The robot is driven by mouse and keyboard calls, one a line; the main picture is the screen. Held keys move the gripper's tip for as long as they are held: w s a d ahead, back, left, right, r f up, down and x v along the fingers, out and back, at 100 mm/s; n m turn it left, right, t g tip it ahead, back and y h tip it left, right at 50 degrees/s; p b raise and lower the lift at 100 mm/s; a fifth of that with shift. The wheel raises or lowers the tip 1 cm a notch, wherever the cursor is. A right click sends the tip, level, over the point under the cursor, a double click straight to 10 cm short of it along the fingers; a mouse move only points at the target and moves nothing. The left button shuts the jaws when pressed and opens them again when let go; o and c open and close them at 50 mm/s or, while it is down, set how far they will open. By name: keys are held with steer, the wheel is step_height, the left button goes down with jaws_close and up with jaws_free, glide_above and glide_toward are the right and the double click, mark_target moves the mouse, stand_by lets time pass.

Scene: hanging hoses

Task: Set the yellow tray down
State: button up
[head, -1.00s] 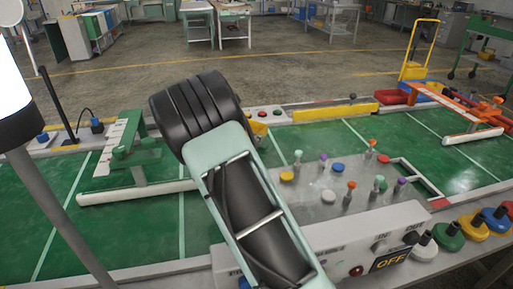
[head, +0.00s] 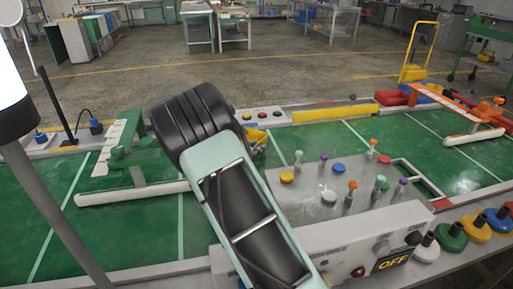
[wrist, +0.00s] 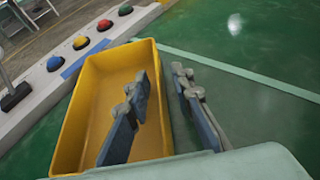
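The yellow tray (wrist: 92,93) fills the left middle of the wrist view, empty except for one of my fingers. My gripper (wrist: 162,82) straddles the tray's right wall, one finger inside and the other outside. Gaps show between the fingers and the wall, so the gripper looks open.
A strip with red, yellow, green and blue buttons (wrist: 80,42) runs beside the tray. A grey panel with pegs and knobs (head: 325,200) stands in front of my arm. A green-and-white stand (head: 125,155) is at left. Open mat lies at right (head: 330,139).

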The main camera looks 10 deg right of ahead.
steer(key=shift+r, duration=0.1)
steer(key=shift+a+r, duration=0.1)
steer(key=shift+r, duration=0.05)
steer(key=p+v, duration=0.2)
steer(key=v, duration=1)
steer(key=shift+s, duration=0.1)
